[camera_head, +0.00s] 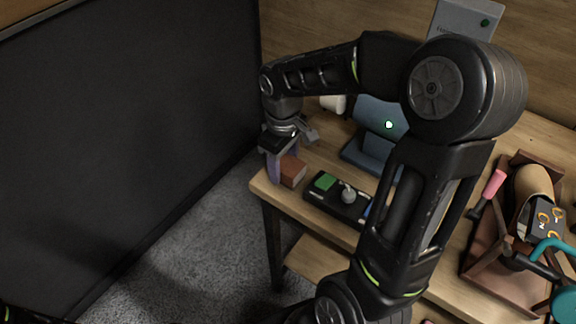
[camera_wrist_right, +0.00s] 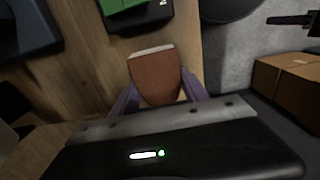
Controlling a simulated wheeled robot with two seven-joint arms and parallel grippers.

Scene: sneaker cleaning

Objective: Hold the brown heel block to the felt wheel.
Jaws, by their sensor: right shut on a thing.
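The brown heel block (camera_head: 293,172) is a small reddish-brown piece with a pale edge. My right gripper (camera_head: 283,166) is shut on it at the left corner of the workbench. In the right wrist view the block (camera_wrist_right: 156,78) sits between the two purple fingers of the right gripper (camera_wrist_right: 158,86). A white rounded part (camera_head: 333,103), which looks like the felt wheel, shows at the left of a blue machine (camera_head: 382,118). The block is apart from it, nearer the bench's front edge. My right arm hides part of the machine's right side. My left gripper is not in view.
A black tray (camera_head: 316,196) with a green block (camera_head: 325,181) and a small grey piece lies close right of the held block. A dark panel (camera_head: 120,130) stands left of the bench (camera_head: 345,232).

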